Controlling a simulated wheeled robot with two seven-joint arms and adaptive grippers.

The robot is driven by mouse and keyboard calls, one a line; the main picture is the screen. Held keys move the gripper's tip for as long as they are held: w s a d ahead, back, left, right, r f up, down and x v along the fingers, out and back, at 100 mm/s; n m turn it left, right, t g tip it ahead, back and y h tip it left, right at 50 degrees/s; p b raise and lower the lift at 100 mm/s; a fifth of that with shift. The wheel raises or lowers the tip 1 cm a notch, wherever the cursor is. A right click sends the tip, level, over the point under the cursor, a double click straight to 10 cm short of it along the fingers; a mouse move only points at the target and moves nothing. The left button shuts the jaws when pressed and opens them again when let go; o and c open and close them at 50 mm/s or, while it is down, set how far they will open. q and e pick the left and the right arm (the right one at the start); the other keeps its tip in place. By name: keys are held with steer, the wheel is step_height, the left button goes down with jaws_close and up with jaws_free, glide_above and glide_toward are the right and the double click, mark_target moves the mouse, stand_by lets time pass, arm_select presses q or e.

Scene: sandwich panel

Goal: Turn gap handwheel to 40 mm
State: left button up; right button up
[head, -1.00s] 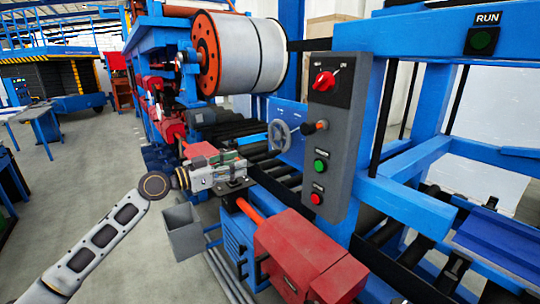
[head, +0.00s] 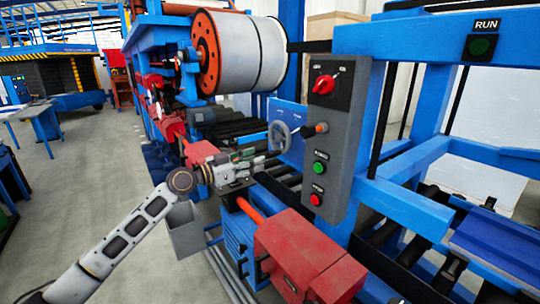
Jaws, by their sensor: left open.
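The gap handwheel (head: 279,137) is a grey spoked wheel on a blue panel (head: 297,120), left of the grey control box. Its scale marks are too small to read. My left gripper (head: 264,162) is open, below and slightly left of the handwheel, pointing right. It looks apart from the wheel, with nothing between its fingers. My right gripper is not in view.
The grey control box (head: 337,150) has a red rotary switch (head: 324,84), an orange-tipped lever (head: 316,128), a green button (head: 320,168) and a red button (head: 316,199). Black rollers lie behind my gripper. A red motor housing (head: 308,255) stands below.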

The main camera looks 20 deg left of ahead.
mark_target(268, 156)
arm_select(q)
steer(key=shift+x, duration=1.05)
steer(key=shift+w+d+p, duration=0.3)
steer(key=shift+w+d, duration=0.1)
steer(key=shift+w, duration=0.1)
steer(key=shift+x, duration=1.4)
steer(key=shift+w+d+p, duration=0.25)
steer(key=shift+p, duration=0.05)
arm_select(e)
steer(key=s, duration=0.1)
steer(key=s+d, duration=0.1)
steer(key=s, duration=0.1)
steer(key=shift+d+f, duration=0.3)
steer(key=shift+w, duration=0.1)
